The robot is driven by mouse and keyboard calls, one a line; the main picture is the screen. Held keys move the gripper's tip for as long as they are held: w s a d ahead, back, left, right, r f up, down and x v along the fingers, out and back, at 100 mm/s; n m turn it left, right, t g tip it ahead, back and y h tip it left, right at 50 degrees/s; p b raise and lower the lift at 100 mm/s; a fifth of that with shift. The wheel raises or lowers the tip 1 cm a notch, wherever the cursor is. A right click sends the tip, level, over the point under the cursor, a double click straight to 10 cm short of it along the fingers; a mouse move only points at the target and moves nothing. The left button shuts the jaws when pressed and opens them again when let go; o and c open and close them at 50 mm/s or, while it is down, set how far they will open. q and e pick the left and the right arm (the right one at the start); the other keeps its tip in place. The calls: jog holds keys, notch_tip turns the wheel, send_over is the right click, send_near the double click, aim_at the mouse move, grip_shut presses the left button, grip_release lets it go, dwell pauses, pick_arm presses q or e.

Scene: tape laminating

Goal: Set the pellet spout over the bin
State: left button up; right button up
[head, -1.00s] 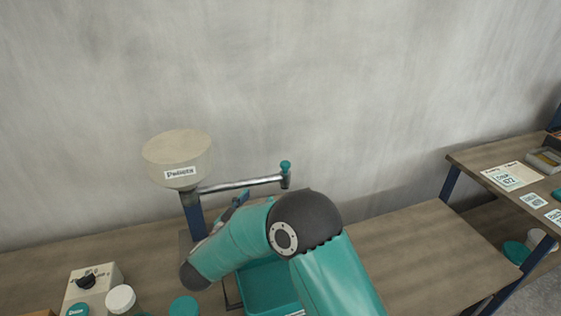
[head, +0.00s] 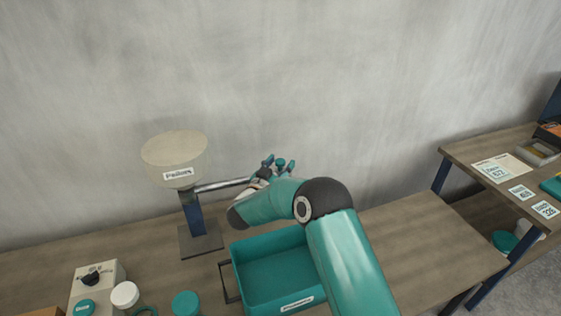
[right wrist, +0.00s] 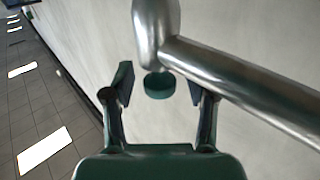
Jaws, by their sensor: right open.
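The pellet hopper (head: 174,158), a pale drum labelled as pellets, stands on a blue post at the left. Its metal spout (head: 222,185) reaches right, and a teal knob (head: 281,162) shows at its far end. The teal bin (head: 240,272) sits on the bench in front, partly hidden by my right arm. My right gripper (head: 277,167) is at the spout's end. In the right wrist view, its open fingers (right wrist: 160,88) stand either side of the teal knob (right wrist: 158,86), with the metal spout (right wrist: 240,85) beyond; contact is unclear. My left gripper is out of view.
A control box (head: 95,283) with a black dial and several round lids stand at the front left. A second bench (head: 470,158) with cards is at the right. The bench right of the bin is clear, and a grey wall stands behind.

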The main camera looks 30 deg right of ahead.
jog(key=shift+w+d, duration=0.1)
jog(key=shift+d, duration=0.05)
grip_shut()
